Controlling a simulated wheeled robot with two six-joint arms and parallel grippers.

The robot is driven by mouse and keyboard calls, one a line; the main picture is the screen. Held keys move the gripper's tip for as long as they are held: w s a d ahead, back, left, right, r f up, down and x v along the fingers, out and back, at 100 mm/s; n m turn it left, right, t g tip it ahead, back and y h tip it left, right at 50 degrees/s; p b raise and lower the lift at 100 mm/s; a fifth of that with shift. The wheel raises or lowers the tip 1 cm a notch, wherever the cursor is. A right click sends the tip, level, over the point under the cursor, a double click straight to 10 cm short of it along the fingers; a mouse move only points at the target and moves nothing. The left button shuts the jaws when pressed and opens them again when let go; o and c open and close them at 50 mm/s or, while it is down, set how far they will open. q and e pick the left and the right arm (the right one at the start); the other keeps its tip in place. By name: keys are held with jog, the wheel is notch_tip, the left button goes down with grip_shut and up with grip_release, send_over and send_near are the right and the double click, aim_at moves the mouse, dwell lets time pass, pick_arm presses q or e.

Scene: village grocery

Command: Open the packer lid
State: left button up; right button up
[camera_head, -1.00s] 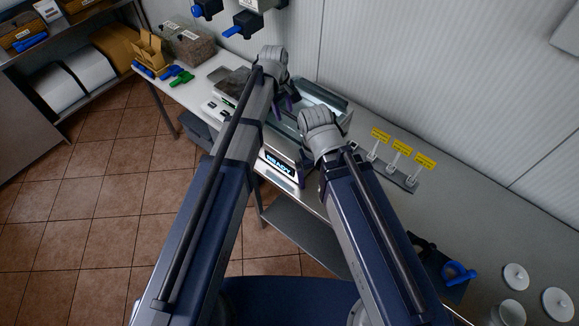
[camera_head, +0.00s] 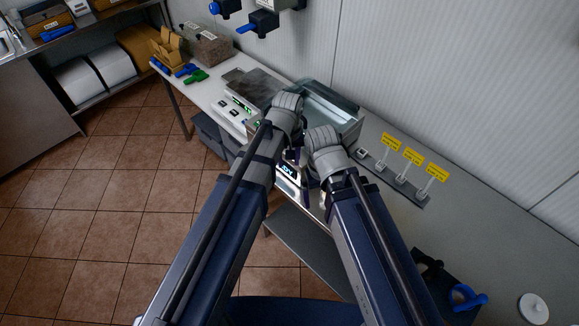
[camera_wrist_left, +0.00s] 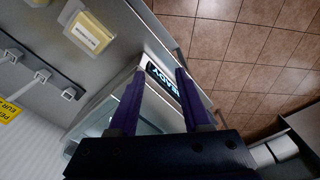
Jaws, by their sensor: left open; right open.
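The packer (camera_head: 352,122) stands on the counter against the wall, with a glassy lid (camera_head: 326,98) on top. My arms cover much of it, and I cannot tell whether the lid is fully down. Its lit display (camera_head: 286,169) is partly hidden. In the left wrist view the display (camera_wrist_left: 163,79) reads READY. My left gripper (camera_wrist_left: 158,70) is open and empty, its fingers on either side of the display in the picture; contact cannot be told. In the head view it is at the packer's front (camera_head: 293,154). My right gripper (camera_head: 307,188) is just right of it, open, its fingers mostly hidden.
A scale (camera_head: 238,105) stands left of the packer. A strip with several yellow tags (camera_head: 411,156) lies to its right. A yellow-labelled pack (camera_wrist_left: 90,33) is on the counter. Blue tape (camera_head: 466,297) lies at the lower right. Bare counter (camera_head: 450,230) lies between.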

pick_arm(q)
jog(key=shift+s+f, duration=0.15)
jog(key=shift+s, duration=0.25)
